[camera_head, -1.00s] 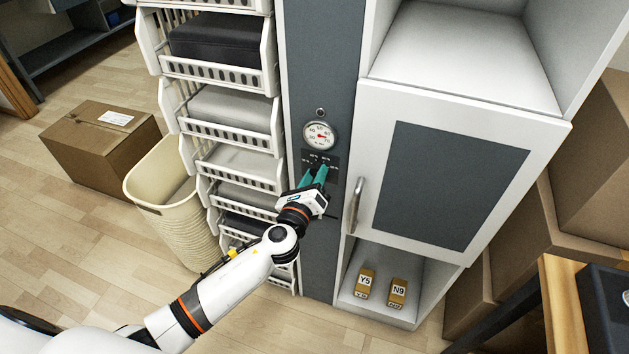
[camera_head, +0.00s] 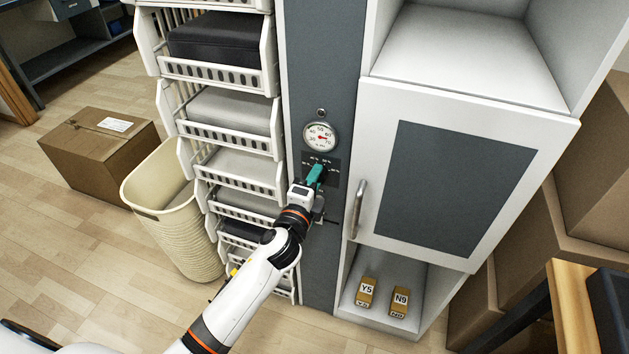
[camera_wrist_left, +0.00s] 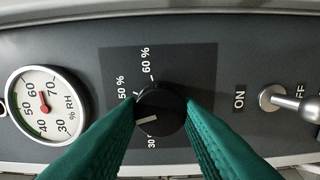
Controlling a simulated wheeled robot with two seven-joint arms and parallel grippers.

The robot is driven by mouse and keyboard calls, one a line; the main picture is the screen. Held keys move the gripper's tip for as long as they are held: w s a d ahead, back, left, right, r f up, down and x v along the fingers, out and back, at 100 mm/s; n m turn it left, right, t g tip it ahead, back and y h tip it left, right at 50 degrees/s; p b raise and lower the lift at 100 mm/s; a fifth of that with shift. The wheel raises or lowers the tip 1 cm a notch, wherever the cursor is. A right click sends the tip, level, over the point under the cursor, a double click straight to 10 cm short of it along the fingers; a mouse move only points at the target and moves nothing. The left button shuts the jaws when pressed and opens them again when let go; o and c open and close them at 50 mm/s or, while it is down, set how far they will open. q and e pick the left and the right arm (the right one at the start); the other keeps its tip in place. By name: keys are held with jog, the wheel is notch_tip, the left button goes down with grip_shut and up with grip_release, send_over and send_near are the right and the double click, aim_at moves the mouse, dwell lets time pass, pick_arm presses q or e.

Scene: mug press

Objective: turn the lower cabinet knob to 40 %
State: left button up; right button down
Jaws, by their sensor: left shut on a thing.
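The black cabinet knob (camera_wrist_left: 160,110) is on a dark scale plate in the left wrist view. Its white pointer line faces left and slightly down, between the visible 30 and 50 % marks. The 40 % label is hidden there, apparently behind a finger. My left gripper (camera_wrist_left: 160,112) has its teal fingers on both sides of the knob, shut on it. In the head view my left gripper (camera_head: 316,176) is at the scale plate (camera_head: 332,166) and covers the knob. My right gripper is not in view.
A round %RH gauge (camera_head: 320,136) sits above the plate. A metal toggle switch (camera_wrist_left: 285,98) marked ON and OFF is beside the knob. The cabinet door handle (camera_head: 357,208) is close on the right, and white basket shelves (camera_head: 238,172) stand on the left.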

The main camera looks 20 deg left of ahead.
pick_arm(q)
jog(key=shift+f+n, duration=0.1)
jog(key=shift+n, duration=0.5)
jog(key=o, duration=1)
jog(key=s+b, duration=0.1)
jog(key=s, duration=1.1)
jog(key=shift+a, duration=0.2)
